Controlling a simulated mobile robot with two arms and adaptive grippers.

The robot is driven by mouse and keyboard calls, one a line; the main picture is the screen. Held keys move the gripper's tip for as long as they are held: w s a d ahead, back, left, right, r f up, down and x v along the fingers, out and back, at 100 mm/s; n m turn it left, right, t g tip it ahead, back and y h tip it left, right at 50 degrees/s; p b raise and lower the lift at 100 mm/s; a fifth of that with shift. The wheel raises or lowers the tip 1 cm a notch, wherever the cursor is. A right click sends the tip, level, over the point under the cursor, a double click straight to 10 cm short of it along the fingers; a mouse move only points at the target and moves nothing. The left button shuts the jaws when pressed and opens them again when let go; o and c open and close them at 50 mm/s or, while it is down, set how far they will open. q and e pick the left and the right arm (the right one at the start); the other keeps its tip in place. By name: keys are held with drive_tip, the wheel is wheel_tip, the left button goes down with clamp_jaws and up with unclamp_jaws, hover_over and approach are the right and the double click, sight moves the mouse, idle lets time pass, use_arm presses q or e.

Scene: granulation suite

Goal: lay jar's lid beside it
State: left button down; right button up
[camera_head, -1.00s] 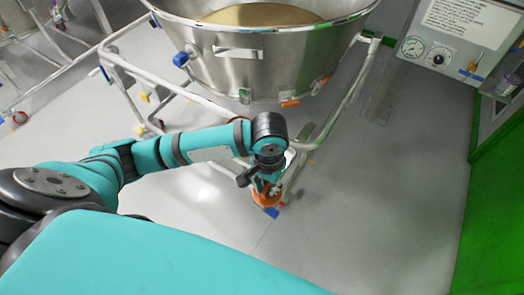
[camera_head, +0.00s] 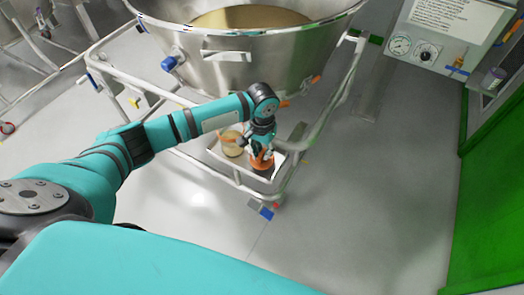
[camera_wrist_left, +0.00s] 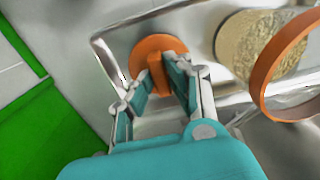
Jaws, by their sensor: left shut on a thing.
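The orange lid (camera_head: 261,163), a disc with a grip bar, is in my left gripper (camera_head: 262,148). In the left wrist view the fingers (camera_wrist_left: 160,82) are shut on the bar of the lid (camera_wrist_left: 150,48). The clear jar (camera_head: 231,146) stands open to the left of the lid in the head view. In the wrist view the jar (camera_wrist_left: 245,45) is at the right, with an orange rim and pale granules inside. The lid is over the tray beside the jar, apart from it. I cannot tell whether it touches the tray. My right gripper is out of view.
The jar stands on a metal tray (camera_head: 216,153) on the tubular frame (camera_head: 200,172) of a big steel bowl (camera_head: 230,62). The bowl is close behind my gripper. A gauge panel (camera_head: 430,40) and a green frame (camera_head: 480,160) are at the right. Open floor lies in front.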

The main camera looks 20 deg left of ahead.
sight(262, 153)
use_arm(q)
drive_tip(key=shift+f, duration=0.15)
drive_tip(key=c, duration=1.3)
unclamp_jaws()
drive_tip(key=shift+o, duration=0.2)
wheel_tip(262, 153, up, 12)
